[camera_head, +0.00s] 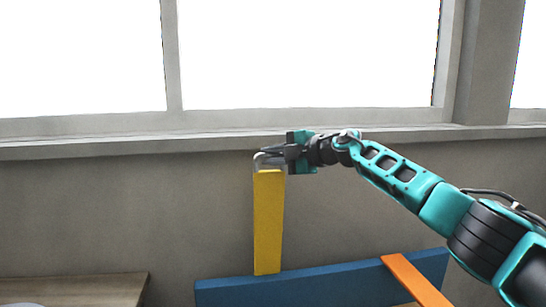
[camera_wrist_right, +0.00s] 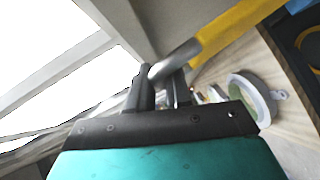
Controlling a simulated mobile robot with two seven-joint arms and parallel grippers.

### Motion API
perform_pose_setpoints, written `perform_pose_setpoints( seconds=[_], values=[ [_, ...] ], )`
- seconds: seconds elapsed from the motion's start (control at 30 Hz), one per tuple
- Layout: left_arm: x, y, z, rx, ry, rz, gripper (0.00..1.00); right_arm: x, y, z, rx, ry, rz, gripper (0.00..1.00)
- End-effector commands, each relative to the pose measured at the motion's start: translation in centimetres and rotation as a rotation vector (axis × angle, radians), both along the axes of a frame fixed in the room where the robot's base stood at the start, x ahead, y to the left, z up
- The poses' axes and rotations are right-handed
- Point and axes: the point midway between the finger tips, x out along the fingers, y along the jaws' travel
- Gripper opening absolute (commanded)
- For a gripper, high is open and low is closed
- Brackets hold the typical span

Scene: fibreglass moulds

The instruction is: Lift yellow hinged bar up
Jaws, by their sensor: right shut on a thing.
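The yellow hinged bar (camera_head: 268,222) stands upright, its lower end at the top of a blue panel (camera_head: 320,285). A grey metal handle (camera_head: 262,160) is at the bar's upper end. My right gripper (camera_head: 268,154) reaches in from the right and is shut on this handle. In the right wrist view, the fingers (camera_wrist_right: 160,88) close around the metal handle (camera_wrist_right: 178,58), and the yellow bar (camera_wrist_right: 230,28) extends to the upper right. My left gripper is not in view.
An orange bar (camera_head: 415,280) leans across the blue panel at the right. A wooden table (camera_head: 75,289) is at the lower left. A window sill (camera_head: 200,142) and wall are behind the bar. In the right wrist view, a pale round roll (camera_wrist_right: 252,98) lies on a wooden surface.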

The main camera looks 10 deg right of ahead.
Motion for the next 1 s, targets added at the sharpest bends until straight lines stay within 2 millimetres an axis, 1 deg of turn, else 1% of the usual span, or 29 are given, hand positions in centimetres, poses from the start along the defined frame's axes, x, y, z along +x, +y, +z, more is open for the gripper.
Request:
perform_pose_setpoints(
  seconds=[0.03,0.37,0.4,0.57,1.0],
  values=[
    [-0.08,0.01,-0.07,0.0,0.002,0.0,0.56,-0.14,0.36,-0.28,-0.003,0.008,0.008,0.0],
    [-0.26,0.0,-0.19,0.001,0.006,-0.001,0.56,-0.16,0.41,-0.32,-0.002,0.009,0.01,0.0],
    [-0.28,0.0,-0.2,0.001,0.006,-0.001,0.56,-0.17,0.42,-0.32,-0.002,0.009,0.01,0.22],
    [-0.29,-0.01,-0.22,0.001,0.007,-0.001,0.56,-0.16,0.41,-0.32,-0.003,0.008,0.01,0.37],
    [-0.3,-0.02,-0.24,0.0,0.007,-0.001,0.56,-0.15,0.39,-0.28,-0.002,0.007,0.009,0.38]
  ],
)
